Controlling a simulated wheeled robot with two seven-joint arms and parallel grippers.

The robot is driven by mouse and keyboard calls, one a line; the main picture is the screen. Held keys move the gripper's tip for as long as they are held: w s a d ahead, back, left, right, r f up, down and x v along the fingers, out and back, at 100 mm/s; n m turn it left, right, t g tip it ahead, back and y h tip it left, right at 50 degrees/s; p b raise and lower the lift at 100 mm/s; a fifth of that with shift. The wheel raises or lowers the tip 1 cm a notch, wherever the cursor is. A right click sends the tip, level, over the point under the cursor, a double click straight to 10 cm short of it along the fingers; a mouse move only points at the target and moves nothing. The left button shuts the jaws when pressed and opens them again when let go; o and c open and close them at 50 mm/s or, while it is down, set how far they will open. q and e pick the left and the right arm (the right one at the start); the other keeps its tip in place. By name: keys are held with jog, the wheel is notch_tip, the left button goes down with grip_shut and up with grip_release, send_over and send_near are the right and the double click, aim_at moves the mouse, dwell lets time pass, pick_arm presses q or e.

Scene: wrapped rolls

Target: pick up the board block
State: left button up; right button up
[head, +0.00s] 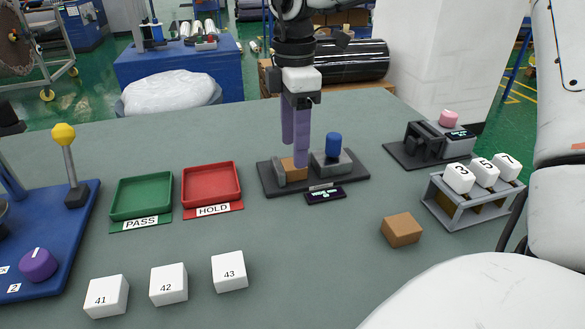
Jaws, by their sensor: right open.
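Two brown blocks show in the head view, and neither carries a readable name. One brown block (292,174) sits in the dark fixture (345,185) at the table's middle. The other brown block (401,231) lies loose on the table, right of and nearer than the fixture. My right gripper (295,153) points down over the fixture with its purple fingers open. Its fingertips are at the block in the fixture and partly cover it; I cannot tell whether they touch it. My left gripper is not in view.
A blue knob (333,145) stands on the fixture beside the fingers. Green (141,197) and red (211,187) trays lie to the left. White numbered blocks (168,285) stand in front. A grey rack (456,209) holds more at right. The table between is clear.

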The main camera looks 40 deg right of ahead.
jog(key=f, duration=0.5)
jog(key=shift+w+d, duration=0.1)
jog(key=shift+w, duration=0.1)
jog(key=shift+r, duration=0.1)
jog(key=c, duration=1.2)
